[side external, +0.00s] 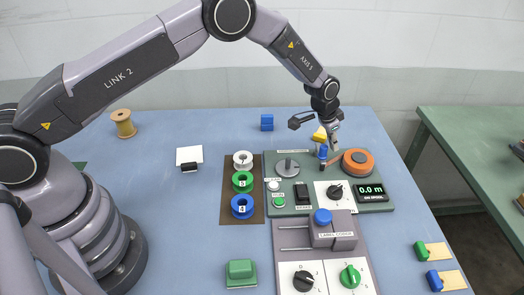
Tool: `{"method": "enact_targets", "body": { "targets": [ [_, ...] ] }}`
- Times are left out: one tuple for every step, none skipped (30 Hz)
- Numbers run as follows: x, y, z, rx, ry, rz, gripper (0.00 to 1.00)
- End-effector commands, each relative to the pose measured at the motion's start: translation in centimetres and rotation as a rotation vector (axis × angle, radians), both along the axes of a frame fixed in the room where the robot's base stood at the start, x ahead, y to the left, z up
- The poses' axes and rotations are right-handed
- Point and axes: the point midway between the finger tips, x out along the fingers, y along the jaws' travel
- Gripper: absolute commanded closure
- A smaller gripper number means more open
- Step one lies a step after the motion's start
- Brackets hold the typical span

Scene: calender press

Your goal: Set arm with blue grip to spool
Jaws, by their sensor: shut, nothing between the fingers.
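The blue grip (323,152) stands upright at the back of the green press panel, just left of the orange spool (357,162). The arm that carries it is small and partly hidden here, and I cannot tell its exact angle or whether it touches the spool. My gripper (333,141) points down just above and beside the blue grip, close to the spool's left side. Its fingers are shut with nothing between them. I cannot tell whether they touch the grip.
The panel carries a grey disc (287,167), a black knob (336,191) and a display (370,192) reading 0.0 m. A yellow object (320,134) sits behind the grip. White, green and blue spools (242,207) stand left. The label coder (335,235) is in front.

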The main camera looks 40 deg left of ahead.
Motion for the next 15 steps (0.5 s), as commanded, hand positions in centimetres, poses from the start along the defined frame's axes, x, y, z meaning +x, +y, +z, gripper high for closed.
{"method": "enact_targets", "body": {
  "targets": [
    [-0.25, 0.15, 0.02, 0.0, 0.0, 0.001, 1.0],
    [-0.34, 0.2, 0.03, -0.001, -0.001, 0.001, 1.0],
    [-0.42, 0.25, 0.06, 0.0, -0.001, 0.001, 1.0],
    [-0.47, 0.27, 0.06, 0.0, -0.001, 0.001, 1.0],
    [-0.51, 0.3, 0.06, 0.0, -0.001, 0.001, 1.0],
    [-0.54, 0.31, 0.05, 0.0, -0.001, 0.001, 1.0],
    [-0.55, 0.31, 0.05, 0.0, -0.001, 0.001, 1.0],
    [-0.56, 0.32, 0.04, 0.0, -0.001, 0.001, 1.0],
    [-0.55, 0.31, 0.04, 0.0, -0.001, 0.001, 1.0],
    [-0.55, 0.31, 0.04, 0.0, -0.001, 0.001, 1.0],
    [-0.54, 0.31, 0.05, 0.0, -0.001, 0.001, 1.0],
    [-0.54, 0.31, 0.04, 0.0, -0.001, 0.001, 1.0],
    [-0.54, 0.31, 0.04, 0.0, -0.001, 0.001, 1.0],
    [-0.54, 0.31, 0.04, 0.0, -0.001, 0.0, 1.0],
    [-0.54, 0.32, 0.04, 0.0, -0.001, -0.001, 1.0]
  ]
}}
